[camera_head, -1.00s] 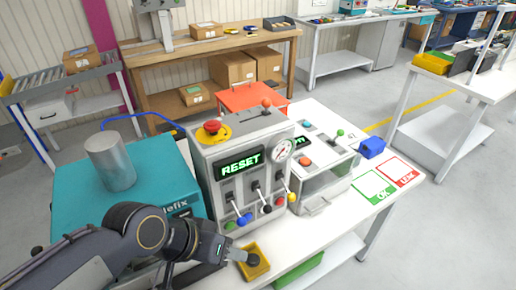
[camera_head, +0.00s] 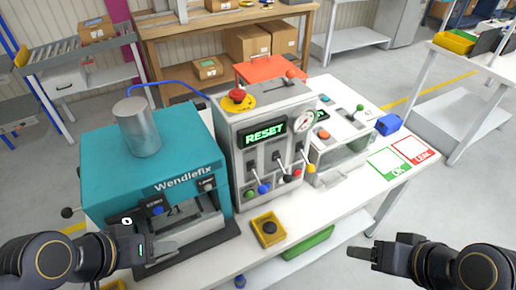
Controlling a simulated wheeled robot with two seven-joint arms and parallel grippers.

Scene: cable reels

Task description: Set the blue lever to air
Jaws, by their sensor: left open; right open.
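The blue lever (camera_head: 264,188) is the left one of three levers on the front of the grey control box (camera_head: 232,150). Its blue knob hangs low, tilted down, near a green button (camera_head: 250,194). Position labels are too small to read. My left gripper (camera_head: 152,242) is open in front of the teal press, left of the lever and apart from it. My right gripper (camera_head: 362,251) is open and empty, off the bench's front edge, right of the lever.
The teal Wendlefix press (camera_head: 105,165) stands left of the control box. A green display (camera_head: 265,132) reads RESET. A red mushroom button (camera_head: 238,95) tops the box. OK and scrap mats (camera_head: 388,162) lie right.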

